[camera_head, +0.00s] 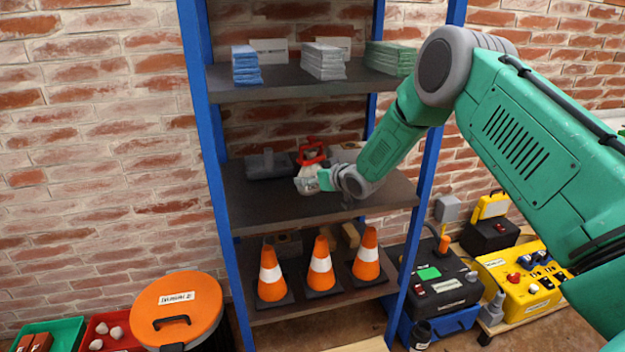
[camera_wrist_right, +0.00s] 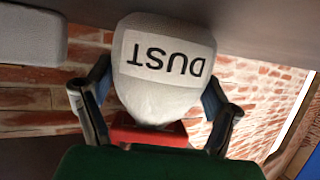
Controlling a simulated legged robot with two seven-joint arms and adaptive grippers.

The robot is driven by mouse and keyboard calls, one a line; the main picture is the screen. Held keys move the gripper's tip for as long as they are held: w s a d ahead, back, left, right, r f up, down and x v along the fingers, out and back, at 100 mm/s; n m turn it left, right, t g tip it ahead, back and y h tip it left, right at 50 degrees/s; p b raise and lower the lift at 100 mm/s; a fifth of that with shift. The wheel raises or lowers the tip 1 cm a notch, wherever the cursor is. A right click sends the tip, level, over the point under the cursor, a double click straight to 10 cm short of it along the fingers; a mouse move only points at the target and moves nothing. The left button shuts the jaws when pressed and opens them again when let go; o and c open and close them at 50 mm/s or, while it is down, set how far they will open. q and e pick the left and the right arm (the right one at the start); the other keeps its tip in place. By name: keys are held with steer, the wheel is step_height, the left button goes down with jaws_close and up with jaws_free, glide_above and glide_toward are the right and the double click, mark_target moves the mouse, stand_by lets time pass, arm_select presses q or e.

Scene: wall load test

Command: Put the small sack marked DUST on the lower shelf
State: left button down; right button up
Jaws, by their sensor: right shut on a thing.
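The small sack (camera_head: 308,183) is pale, with a red part at its top. It is at the middle of the three visible rack shelves (camera_head: 345,205), near the front edge. In the right wrist view the sack (camera_wrist_right: 160,95) appears upside down, its DUST label clear and the red part at its lower end. My right gripper (camera_head: 325,181) is shut on it, with one finger on each side in the wrist view. I cannot tell whether the sack touches the shelf. My left gripper is not in view.
A grey block (camera_head: 265,166) stands on the middle shelf left of the sack. The bottom shelf holds orange cones (camera_head: 320,268); the upper shelf holds stacked cloths (camera_head: 323,62). Blue posts (camera_head: 207,130) flank the shelves. The middle shelf's front left is clear.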

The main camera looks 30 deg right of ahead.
steer(key=shift+a+r, duration=0.1)
steer(key=shift+a, duration=0.4)
steer(key=o, duration=1.6)
steer(key=shift+f, duration=0.2)
steer(key=shift+d, duration=0.45)
steer(key=shift+s+r, duration=0.15)
steer(key=shift+s, duration=0.05)
steer(key=p+v, duration=0.1)
steer(key=v, duration=0.9)
steer(key=shift+s+a+r+p, duration=0.15)
steer(key=shift+s+r+p, duration=0.1)
steer(key=shift+p, duration=0.1)
steer(key=shift+s+r, duration=0.15)
steer(key=shift+s, duration=0.35)
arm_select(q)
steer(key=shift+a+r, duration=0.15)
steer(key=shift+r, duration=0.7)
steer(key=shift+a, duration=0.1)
